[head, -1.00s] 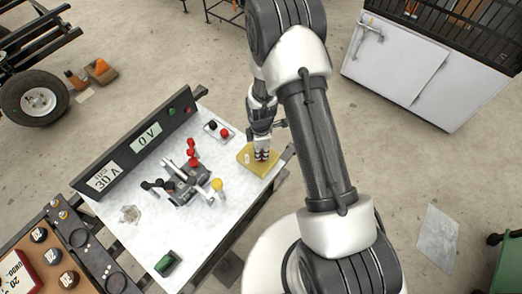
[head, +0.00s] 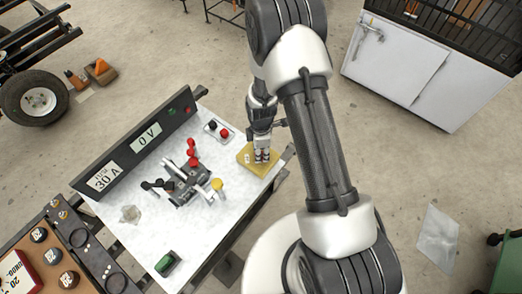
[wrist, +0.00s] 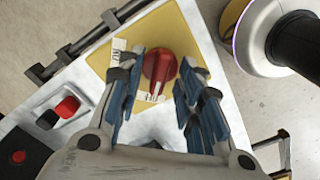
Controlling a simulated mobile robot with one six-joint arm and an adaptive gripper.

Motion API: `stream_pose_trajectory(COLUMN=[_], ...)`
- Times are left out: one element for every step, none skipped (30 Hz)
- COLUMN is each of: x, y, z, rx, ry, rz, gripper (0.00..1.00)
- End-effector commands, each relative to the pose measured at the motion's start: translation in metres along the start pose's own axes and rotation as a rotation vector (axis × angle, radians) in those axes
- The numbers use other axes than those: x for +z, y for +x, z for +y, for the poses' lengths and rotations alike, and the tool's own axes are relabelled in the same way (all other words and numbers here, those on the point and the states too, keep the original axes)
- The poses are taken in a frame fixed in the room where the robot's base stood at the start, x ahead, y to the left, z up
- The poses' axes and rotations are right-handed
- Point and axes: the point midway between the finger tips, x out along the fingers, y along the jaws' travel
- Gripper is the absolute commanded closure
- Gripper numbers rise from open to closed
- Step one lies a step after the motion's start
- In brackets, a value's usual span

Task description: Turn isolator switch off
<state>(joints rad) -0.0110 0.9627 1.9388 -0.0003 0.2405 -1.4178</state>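The isolator switch is a red rotary knob (wrist: 160,66) on a yellow plate (wrist: 195,42), with white labels beside it. One label lies left of the knob and one below it in the wrist view; their text is partly hidden. The yellow plate (head: 249,168) is at the right corner of the white bench top in the head view. My gripper (head: 262,156) is over this plate. In the wrist view my gripper (wrist: 158,84) is open, with blue-padded fingers on either side of the knob and gaps between. Whether the fingertips touch the plate is unclear.
The bench top (head: 140,235) also carries a clamp rig with red and black levers (head: 190,180), a yellow knob (head: 217,184), a red and black terminal block (head: 218,130) and a green block (head: 168,263). A dark panel (head: 130,145) reading "0 V" and "30 A" stands behind.

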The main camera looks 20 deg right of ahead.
Motion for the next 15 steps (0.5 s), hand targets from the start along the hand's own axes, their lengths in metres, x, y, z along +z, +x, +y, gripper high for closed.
stream_pose_trajectory(x=[0.000, 0.000, 0.000, 0.000, 0.000, 0.000, 0.000, 0.000, 0.000, 0.000, 0.000, 0.000, 0.000, 0.000, 0.000], y=[-0.005, -0.009, -0.015, -0.020, -0.026, -0.034, -0.041, -0.048, -0.057, -0.063, -0.070, -0.078, -0.084, -0.089, -0.095], z=[0.001, 0.001, 0.002, 0.002, 0.002, 0.002, 0.002, 0.002, 0.002, 0.002, 0.002, 0.001, 0.001, 0.001, 0.001], rx=[0.003, 0.004, 0.004, 0.005, 0.005, 0.006, 0.006, 0.007, 0.006, 0.006, 0.006, 0.006, 0.005, 0.005, 0.005], ry=[0.000, 0.000, 0.000, 0.000, 0.000, 0.000, 0.000, 0.000, 0.000, 0.000, 0.000, 0.000, 0.000, 0.000, 0.000], rz=[0.001, 0.001, 0.001, 0.001, 0.001, 0.001, 0.001, 0.001, 0.001, 0.001, 0.001, 0.001, 0.001, 0.001, 0.001], gripper=[0.67, 0.67, 0.67, 0.67, 0.67, 0.67, 0.67, 0.67, 0.67, 0.67, 0.67, 0.67, 0.67, 0.67, 0.67])
